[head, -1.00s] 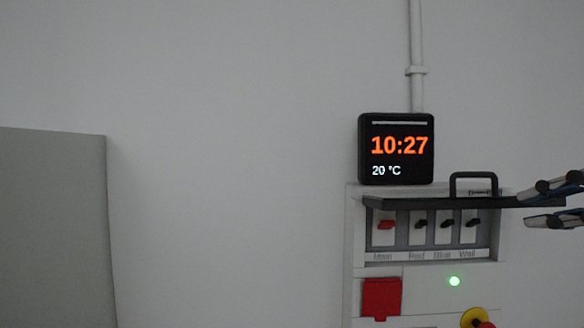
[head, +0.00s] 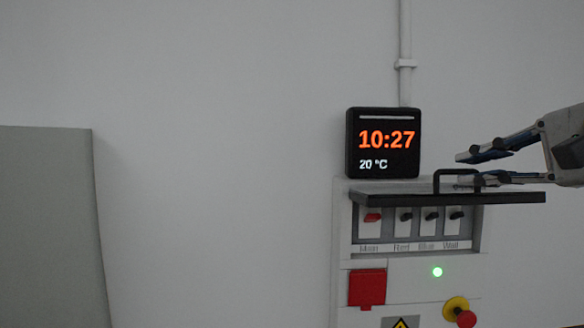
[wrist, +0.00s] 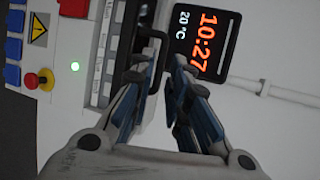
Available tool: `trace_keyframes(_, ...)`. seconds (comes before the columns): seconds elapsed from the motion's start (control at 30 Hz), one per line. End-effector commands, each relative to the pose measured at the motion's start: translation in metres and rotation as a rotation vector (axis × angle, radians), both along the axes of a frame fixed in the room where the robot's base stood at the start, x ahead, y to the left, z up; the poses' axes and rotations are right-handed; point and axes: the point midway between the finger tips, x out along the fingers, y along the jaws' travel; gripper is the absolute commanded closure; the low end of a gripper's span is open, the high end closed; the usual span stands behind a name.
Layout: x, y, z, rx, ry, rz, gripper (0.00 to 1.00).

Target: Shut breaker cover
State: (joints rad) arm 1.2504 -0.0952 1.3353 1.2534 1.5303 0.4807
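The breaker cover (head: 400,196) is a dark flat plate. It is raised and sticks out about level above the switch row, so the breakers (head: 404,217) are exposed. A black loop handle (head: 437,181) stands on its top; it also shows in the wrist view (wrist: 150,33). My gripper (head: 461,170) comes in from the right at the handle, fingers apart, one above the other. The lower finger overlaps the handle in the head view. In the wrist view my gripper (wrist: 160,70) has the handle bar in or near its gap; contact is unclear.
A black clock (head: 383,143) sits on top of the panel box (head: 342,260), close to the handle. Below the switches are a red socket cover (head: 367,287), a green light (head: 437,272) and a red-yellow stop button (head: 465,318). A grey panel (head: 48,230) stands at left.

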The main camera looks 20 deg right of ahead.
Motion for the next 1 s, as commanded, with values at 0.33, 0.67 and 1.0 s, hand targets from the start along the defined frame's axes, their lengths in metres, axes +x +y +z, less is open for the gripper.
trace_keyframes(0.33,0.039,0.007,-0.011,-0.001,0.0,0.001,0.84)
trace_keyframes(0.67,0.041,0.007,-0.012,-0.001,0.0,0.0,0.85)
trace_keyframes(1.0,0.041,0.007,-0.012,0.0,0.0,0.0,1.0)
